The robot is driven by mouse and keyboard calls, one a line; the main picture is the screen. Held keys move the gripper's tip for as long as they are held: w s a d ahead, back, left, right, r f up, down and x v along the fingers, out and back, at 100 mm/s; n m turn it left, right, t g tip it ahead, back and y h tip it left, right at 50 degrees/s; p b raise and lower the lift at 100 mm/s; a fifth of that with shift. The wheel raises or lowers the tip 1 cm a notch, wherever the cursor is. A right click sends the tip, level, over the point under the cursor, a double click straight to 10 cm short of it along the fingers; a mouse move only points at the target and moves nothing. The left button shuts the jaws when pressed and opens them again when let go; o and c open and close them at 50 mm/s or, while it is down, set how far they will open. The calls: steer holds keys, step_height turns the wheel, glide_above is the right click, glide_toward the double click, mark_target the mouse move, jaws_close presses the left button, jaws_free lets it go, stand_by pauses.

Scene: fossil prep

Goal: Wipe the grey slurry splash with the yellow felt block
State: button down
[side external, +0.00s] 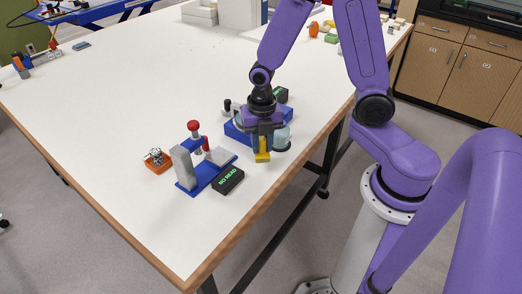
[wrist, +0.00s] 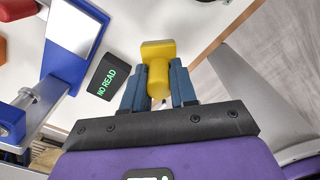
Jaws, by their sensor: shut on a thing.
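The yellow felt block (wrist: 158,49) has a wide flat head and a rounded grip. My gripper (wrist: 158,88) is shut on the grip, with one dark blue finger on each side. In the side view the block (side external: 262,156) hangs below my gripper (side external: 262,144), near the table's right edge. I cannot tell whether it touches the table. I cannot make out the grey slurry splash in either view; the block, gripper or fixtures may hide it.
A black "NO READ" display (side external: 228,182) lies left of the block, beside a blue-based fixture (side external: 188,183) with a red knob. An orange tray (side external: 156,164) is farther left. A blue unit (side external: 236,130) stands behind my gripper. The white table's (side external: 110,110) left part is largely clear.

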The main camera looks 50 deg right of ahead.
steer(key=shift+r, duration=2.1)
